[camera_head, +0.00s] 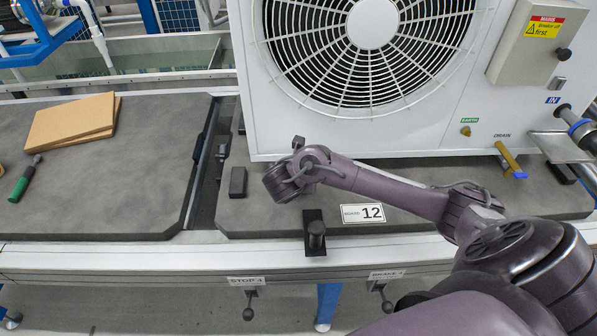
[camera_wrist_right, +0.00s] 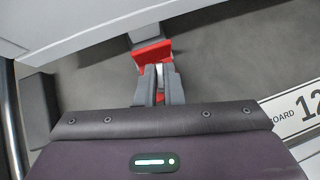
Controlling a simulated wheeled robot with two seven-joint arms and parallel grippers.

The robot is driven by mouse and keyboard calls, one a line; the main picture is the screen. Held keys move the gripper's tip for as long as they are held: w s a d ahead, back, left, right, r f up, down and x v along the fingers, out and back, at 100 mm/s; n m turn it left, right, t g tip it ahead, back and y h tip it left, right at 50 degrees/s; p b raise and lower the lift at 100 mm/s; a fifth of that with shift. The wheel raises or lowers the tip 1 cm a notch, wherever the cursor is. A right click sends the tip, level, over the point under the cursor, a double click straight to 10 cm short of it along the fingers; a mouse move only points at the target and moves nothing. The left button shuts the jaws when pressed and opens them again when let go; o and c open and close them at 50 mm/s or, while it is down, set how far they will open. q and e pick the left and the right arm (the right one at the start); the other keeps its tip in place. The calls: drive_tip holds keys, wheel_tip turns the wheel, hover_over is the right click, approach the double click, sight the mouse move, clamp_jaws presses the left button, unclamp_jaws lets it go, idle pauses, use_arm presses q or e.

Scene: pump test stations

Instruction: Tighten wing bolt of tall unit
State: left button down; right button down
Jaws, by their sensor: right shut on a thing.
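The tall unit (camera_head: 255,118) is a white cabinet with a large fan grille, standing on a dark grey board. In the right wrist view, a red part (camera_wrist_right: 152,56), apparently the wing bolt, shows at the unit's lower edge beside a grey bracket (camera_wrist_right: 146,33). My right gripper (camera_wrist_right: 158,84) has its fingers close together and shut on this red part, with red showing beyond and below the fingers. In the head view, my right wrist hides the red part and the fingertips. My left gripper is in neither view.
A dark block (camera_head: 238,182) lies left of my right wrist. A black knob (camera_head: 316,235) stands at the board's front edge, near the number 12 label (camera_head: 362,213). Brown sheets (camera_head: 70,122) and a green-handled tool (camera_head: 25,180) lie on the left board.

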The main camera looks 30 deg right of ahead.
drive_tip(key=m+g+p, duration=0.1)
drive_tip(key=p, duration=0.1)
drive_tip(key=m+g+h+p, duration=0.1)
drive_tip(key=m+p, duration=0.1)
drive_tip(key=shift+w+a+r+h, duration=0.1)
drive_tip(key=shift+a+r+h, duration=0.05)
drive_tip(key=shift+r+h, duration=0.15)
drive_tip(key=shift+w+m+g+h+p, duration=0.1)
drive_tip(key=shift+m+g+h+p, duration=0.2)
drive_tip(key=shift+m+g+p, duration=0.55)
drive_tip(key=shift+m+p, duration=0.55)
drive_tip(key=shift+p, duration=0.05)
drive_tip(key=m+g, duration=0.1)
drive_tip(key=m+g+p, duration=0.1)
drive_tip(key=shift+w+f+m, duration=0.2)
drive_tip(key=shift+m, duration=0.1)
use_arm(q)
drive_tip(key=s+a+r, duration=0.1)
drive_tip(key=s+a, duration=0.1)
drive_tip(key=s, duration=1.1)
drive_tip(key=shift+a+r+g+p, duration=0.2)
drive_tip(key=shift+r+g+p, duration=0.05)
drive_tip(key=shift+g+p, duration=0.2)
use_arm(e)
drive_tip(key=shift+w+f+m+g, duration=0.1)
drive_tip(key=shift+f+m+g, duration=0.05)
drive_tip(key=shift+m+g, duration=1.45)
drive_tip(key=shift+m, duration=0.3)
